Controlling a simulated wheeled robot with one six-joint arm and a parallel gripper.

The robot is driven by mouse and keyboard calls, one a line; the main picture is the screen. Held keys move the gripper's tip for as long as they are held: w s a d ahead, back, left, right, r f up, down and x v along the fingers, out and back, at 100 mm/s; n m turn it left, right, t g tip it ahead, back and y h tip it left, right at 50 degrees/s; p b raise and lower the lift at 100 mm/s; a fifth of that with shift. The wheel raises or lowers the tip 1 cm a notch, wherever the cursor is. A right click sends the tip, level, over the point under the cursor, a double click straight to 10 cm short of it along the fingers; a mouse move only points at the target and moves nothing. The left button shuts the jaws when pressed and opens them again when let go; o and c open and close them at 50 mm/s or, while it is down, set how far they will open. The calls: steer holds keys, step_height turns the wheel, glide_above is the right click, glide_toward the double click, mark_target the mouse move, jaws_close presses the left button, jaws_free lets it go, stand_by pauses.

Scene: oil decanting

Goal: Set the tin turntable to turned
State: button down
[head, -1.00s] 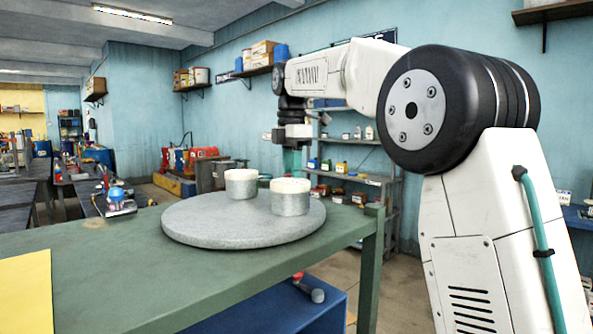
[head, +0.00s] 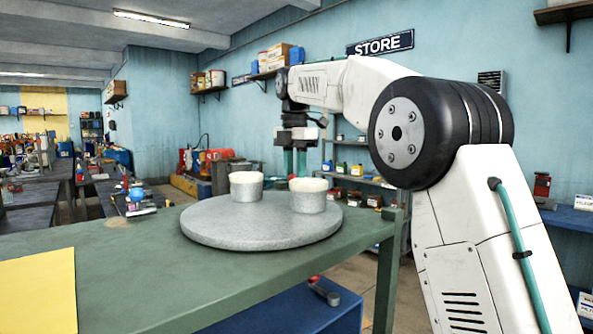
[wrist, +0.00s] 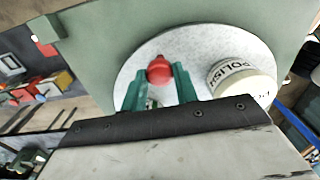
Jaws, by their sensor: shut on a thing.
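The tin turntable (head: 262,237) is a round, speckled grey disc on the green bench, and it also fills the middle of the wrist view (wrist: 205,42). Two pale-topped tins stand upright on it, a left tin (head: 246,187) and a right tin (head: 308,196). A tin labelled POLISH (wrist: 243,80) shows in the wrist view. A red knob (wrist: 160,70) on the turntable sits between the teal fingers of my gripper (wrist: 158,80), which is shut on it.
The green bench (head: 140,265) is clear in front of the turntable. A yellow sheet (head: 38,292) lies at its near left. A blue surface (head: 290,308) with a red-and-grey tool is below. Shelves (head: 350,180) stand against the wall behind.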

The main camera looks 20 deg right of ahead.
stand_by(0.4)
steer(key=c, duration=1.1)
jaws_free()
steer(key=shift+r, duration=3.9)
